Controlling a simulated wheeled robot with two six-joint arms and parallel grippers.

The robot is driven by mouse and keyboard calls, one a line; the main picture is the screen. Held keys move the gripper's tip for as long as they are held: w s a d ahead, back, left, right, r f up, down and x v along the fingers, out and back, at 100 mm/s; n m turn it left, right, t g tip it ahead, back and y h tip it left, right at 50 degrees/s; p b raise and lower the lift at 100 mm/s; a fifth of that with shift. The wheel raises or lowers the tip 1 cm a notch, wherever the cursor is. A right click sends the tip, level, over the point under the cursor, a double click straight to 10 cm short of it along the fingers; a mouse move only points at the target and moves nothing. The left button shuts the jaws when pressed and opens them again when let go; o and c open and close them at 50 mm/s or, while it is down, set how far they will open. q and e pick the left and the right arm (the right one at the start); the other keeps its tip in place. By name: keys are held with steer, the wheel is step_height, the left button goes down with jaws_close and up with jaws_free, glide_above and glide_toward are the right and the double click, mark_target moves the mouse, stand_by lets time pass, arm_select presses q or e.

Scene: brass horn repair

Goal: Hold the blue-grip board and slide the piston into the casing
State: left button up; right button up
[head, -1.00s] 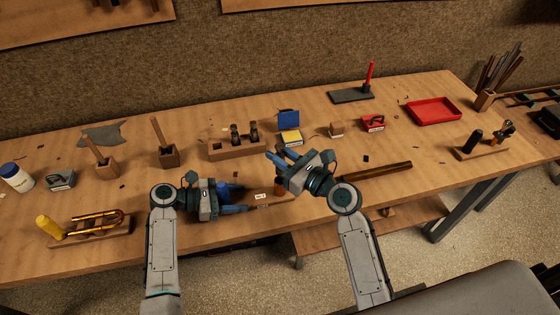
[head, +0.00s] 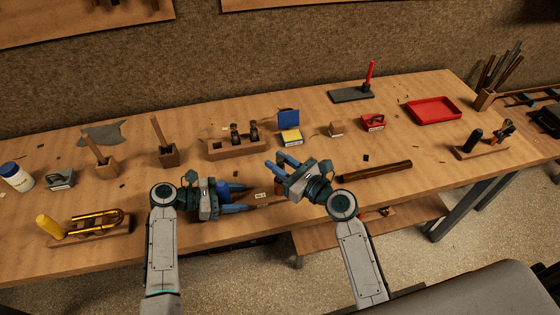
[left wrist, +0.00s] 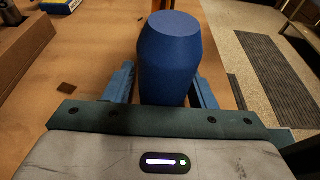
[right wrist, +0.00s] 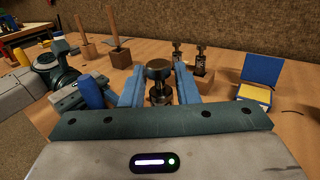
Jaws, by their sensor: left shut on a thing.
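My left gripper (head: 240,198) is shut on the blue grip (left wrist: 169,62), which fills the space between its fingers in the left wrist view. The board (head: 272,201) extends right from it at the table's front edge, with a small white label. A small brown casing (head: 278,188) stands on the board, mostly hidden by my right gripper (head: 277,164). My right gripper is open, its fingers spread. In the right wrist view the piston (right wrist: 158,72), with a dark round cap and narrow stem, stands upright between the fingers.
A wooden block (head: 240,149) holds two dark valve parts behind my grippers. A blue and yellow box (head: 291,137), a red block (head: 373,122) and a red tray (head: 433,110) stand farther right. A brown rod (head: 376,172) lies right of my right gripper.

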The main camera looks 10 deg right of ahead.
steer(key=shift+o, duration=1.2)
steer(key=shift+r, duration=0.75)
steer(key=v, duration=1.2)
steer(key=shift+f, duration=0.1)
